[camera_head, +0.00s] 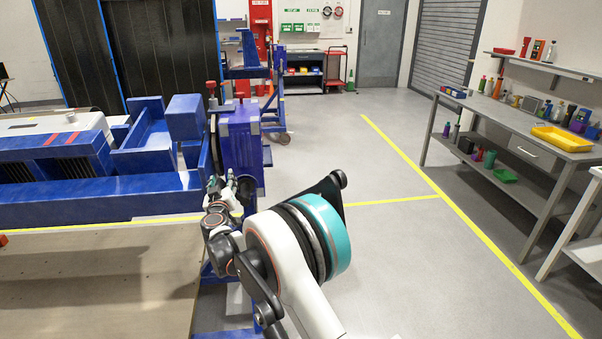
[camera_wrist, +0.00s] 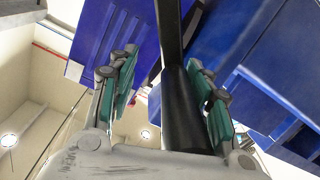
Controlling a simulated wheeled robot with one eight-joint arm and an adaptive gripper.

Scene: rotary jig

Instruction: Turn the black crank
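The black crank (camera_head: 214,140) shows in the head view as a thin dark upright bar on the near end of the blue jig, left of a blue box-shaped part. In the wrist view, its black arm runs down from the top edge to a thick round black handle (camera_wrist: 183,110). My gripper (camera_wrist: 165,72) has its green-padded fingers apart, one on each side of the handle. The right finger is close to the handle, and a clear gap shows at the left finger. In the head view my gripper (camera_head: 227,190) is small and partly hidden behind my arm.
The blue jig frame (camera_head: 150,195) fills the left, with a beige board (camera_head: 90,280) in front. A grey workbench (camera_head: 500,120) with a yellow tray (camera_head: 562,138) stands at the right. The grey floor between, marked with yellow lines, is clear.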

